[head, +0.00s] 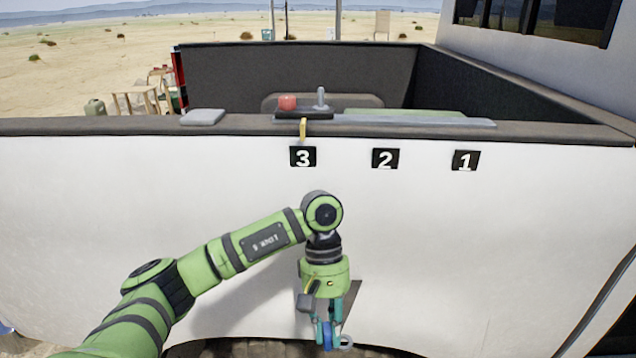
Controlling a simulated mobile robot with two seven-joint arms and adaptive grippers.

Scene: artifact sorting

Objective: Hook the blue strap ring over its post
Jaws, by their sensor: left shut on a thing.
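My left gripper (328,322) points down low in front of the truck's white side, below the number 3 label. Its teal fingers are shut on a small blue piece (327,336), which I take to be the blue strap ring. A grey ring (345,342) shows just right of the fingers; whether it joins the blue piece is too small to tell. A short grey upright post (321,97) stands on a dark base on the truck's rail, well above the gripper. I cannot tell whether this is the blue ring's post. My right gripper is not in view.
A red knob (287,102) sits left of the post. A yellow strap (303,128) hangs over the rail above label 3 (303,157). Labels 2 (385,158) and 1 (465,160) are farther right. A grey pad (203,117) lies on the rail at left.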

